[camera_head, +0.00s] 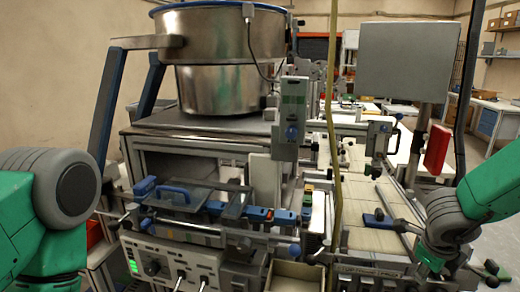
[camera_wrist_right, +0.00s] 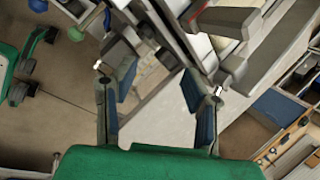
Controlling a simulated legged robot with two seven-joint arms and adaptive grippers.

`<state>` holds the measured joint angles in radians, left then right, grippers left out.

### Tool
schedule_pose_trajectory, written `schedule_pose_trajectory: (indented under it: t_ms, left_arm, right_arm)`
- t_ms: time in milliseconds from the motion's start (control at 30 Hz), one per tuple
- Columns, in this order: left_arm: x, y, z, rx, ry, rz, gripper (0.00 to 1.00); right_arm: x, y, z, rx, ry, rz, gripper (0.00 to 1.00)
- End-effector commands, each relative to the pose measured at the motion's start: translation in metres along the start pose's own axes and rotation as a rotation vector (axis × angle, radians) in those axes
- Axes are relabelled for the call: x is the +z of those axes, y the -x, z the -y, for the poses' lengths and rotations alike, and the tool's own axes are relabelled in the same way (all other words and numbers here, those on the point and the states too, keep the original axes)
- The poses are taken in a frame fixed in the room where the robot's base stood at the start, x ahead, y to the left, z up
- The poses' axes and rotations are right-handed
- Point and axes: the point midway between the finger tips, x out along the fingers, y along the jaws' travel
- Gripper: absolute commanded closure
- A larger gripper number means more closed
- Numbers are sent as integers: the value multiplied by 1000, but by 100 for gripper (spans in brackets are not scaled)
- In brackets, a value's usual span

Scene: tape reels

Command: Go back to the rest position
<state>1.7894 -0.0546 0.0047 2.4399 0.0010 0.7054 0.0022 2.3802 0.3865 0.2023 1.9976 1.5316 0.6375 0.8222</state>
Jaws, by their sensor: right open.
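My right arm comes in from the right in the head view, and its gripper (camera_head: 480,274) is low at the right, partly cut off by the bottom edge. In the right wrist view the right gripper (camera_wrist_right: 157,88) has its two blue-padded fingers spread wide apart, with nothing between them. Beyond the fingers are floor and grey machine parts. My left arm shows at the left of the head view as a green link and a grey joint. The left gripper is outside the picture.
A large metal bowl (camera_head: 222,60) stands on the machine at the back left. A grey panel (camera_head: 408,62) is at the upper right, with a red box (camera_head: 437,147) below it. A pale tiled surface (camera_head: 365,195) lies left of my right arm. An open bin (camera_head: 297,276) is at the bottom middle.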

Motion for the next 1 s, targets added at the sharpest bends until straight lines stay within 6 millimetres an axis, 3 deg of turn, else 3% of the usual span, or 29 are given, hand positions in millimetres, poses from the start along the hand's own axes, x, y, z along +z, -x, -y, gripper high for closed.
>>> schedule_pose_trajectory:
  t_ms: [167,333,500,600,833,900,1000]
  left_arm:
    - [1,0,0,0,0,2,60]
    - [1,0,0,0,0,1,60]
    - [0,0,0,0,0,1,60]
    - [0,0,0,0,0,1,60]
    - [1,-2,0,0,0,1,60]
    - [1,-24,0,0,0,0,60]
    - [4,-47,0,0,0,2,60]
  right_arm:
    - [-45,-44,-39,-34,498,-58,60]
    - [-110,-85,-106,9,1229,-59,60]
    - [-177,-98,-180,127,1890,70,60]
    - [-212,-94,-218,200,2175,187,60]
    - [-280,-72,-284,343,2617,511,60]
    - [-272,-96,-288,310,2615,490,60]
    - [-269,-116,-296,292,2632,486,60]
